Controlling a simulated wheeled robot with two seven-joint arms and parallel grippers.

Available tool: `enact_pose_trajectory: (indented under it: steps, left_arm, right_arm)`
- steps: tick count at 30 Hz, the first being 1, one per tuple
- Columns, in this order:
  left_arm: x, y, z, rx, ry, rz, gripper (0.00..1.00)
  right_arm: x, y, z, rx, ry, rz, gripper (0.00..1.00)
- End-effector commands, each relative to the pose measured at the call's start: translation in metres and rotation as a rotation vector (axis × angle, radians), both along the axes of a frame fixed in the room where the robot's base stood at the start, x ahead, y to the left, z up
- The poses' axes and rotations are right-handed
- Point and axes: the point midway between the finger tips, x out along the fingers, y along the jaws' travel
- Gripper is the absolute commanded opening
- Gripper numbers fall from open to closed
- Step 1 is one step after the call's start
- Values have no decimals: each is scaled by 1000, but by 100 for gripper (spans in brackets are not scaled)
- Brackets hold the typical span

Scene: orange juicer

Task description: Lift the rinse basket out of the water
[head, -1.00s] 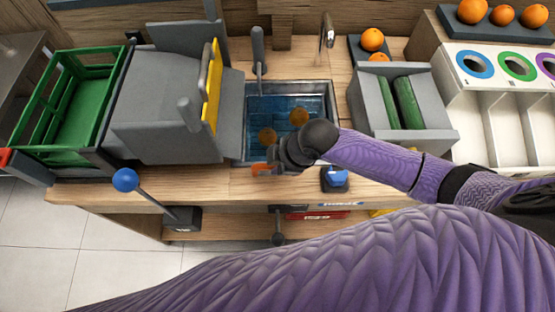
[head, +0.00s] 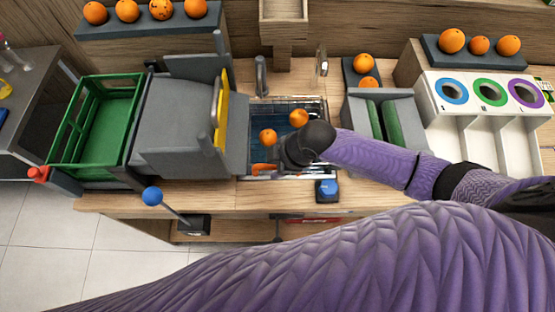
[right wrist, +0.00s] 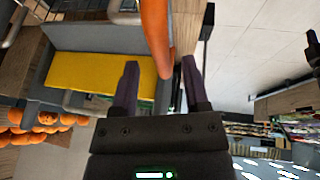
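The rinse basket is in the sink (head: 326,103) area in the head view, mostly hidden behind my right gripper (head: 279,166). Two bright oranges (head: 299,118) (head: 268,136) ride with it, clear of the blue water. Its orange handle (head: 264,169) shows at the gripper, near the front rim of the sink. In the right wrist view the handle (right wrist: 156,35) runs between the two dark fingers of my right gripper (right wrist: 160,80). The gripper holds it, though the contact is not clear to see. My left gripper is not in view.
A grey machine (head: 180,125) with a yellow panel (head: 221,110) stands left of the sink. A green crate (head: 100,125) is further left. A grey unit with green rollers (head: 390,122) and white bins (head: 490,140) stand to the right. A faucet (head: 261,75) is behind.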

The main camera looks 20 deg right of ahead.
Motion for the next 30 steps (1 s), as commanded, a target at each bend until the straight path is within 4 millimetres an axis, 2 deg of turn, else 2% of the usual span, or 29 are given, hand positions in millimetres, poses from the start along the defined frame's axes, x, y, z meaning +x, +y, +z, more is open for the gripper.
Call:
enact_pose_trajectory:
  steps: [5,8,15,19,23,30]
  left_arm:
    - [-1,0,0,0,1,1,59]
    - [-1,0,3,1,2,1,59]
    - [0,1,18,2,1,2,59]
    - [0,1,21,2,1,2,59]
    - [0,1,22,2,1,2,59]
    - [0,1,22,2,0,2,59]
  right_arm:
    - [-1,0,0,-2,2,0,58]
    - [-3,-3,7,-1,2,1,58]
    - [-18,-21,61,-2,-1,1,58]
    - [-26,-29,81,-1,0,1,58]
    - [-28,-32,90,-2,1,0,58]
    - [-29,-32,89,0,1,-1,58]
